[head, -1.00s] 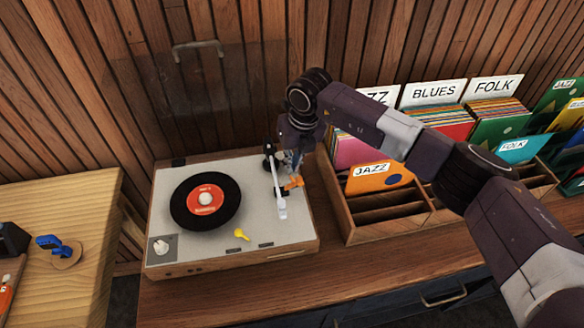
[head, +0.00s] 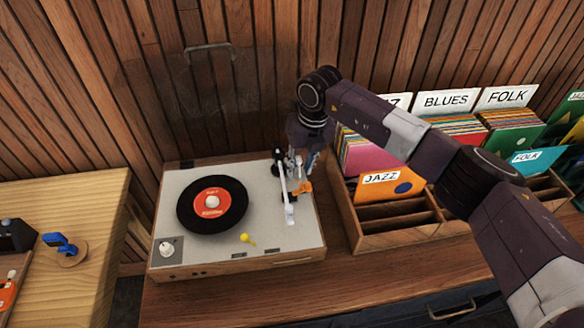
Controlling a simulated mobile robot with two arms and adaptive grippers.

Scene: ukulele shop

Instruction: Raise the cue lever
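The turntable (head: 187,232) has a pale deck and carries a black record with a red label (head: 212,202). A white tonearm (head: 286,190) lies along the deck's right side, clear of the record. A small orange lever-like part (head: 303,188) sits just right of the tonearm; I take it for the cue lever. My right gripper (head: 303,164) points down right above and behind this orange part. Its fingertips are small and partly behind the tonearm, so I cannot tell their gap or any contact. My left gripper is out of view.
A yellow lever (head: 247,239) and a round knob (head: 166,248) are on the deck's front. A clear raised lid (head: 215,95) stands behind. A wooden record crate (head: 385,240) is close on the right. A lighter table (head: 75,215) with small items is left.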

